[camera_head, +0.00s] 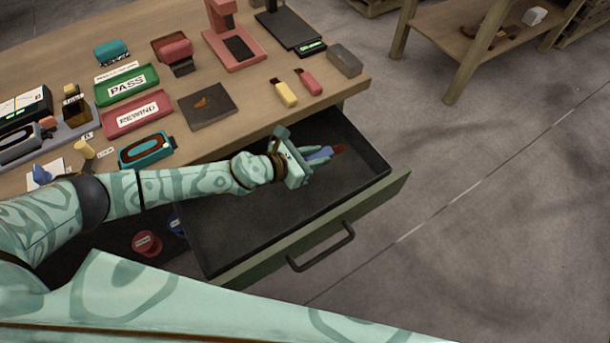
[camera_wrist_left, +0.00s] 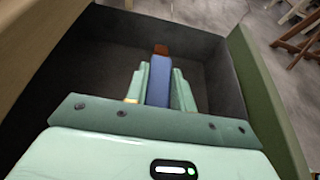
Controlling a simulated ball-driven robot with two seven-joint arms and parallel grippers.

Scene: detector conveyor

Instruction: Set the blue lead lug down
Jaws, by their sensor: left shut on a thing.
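The blue lead lug (camera_head: 321,154) is a small blue block with a brown tip. It is between the fingers of my left gripper (camera_head: 318,156), which is shut on it. In the left wrist view the lug (camera_wrist_left: 159,82) stands lengthwise between the two pale green fingers (camera_wrist_left: 158,92), its brown end pointing away. The gripper is over the open drawer (camera_head: 230,215), inside its outline in both views. I cannot tell whether the lug touches the drawer floor. My right gripper is not in view.
The drawer's dark floor is otherwise bare. Its green front (camera_head: 375,205) has a black handle (camera_head: 321,248). On the wooden bench (camera_head: 235,75) are a yellow lug (camera_head: 285,94), a red lug (camera_head: 308,83), a grey block (camera_head: 345,60), a green PASS tray (camera_head: 127,84) and a red REWIND tray (camera_head: 138,113).

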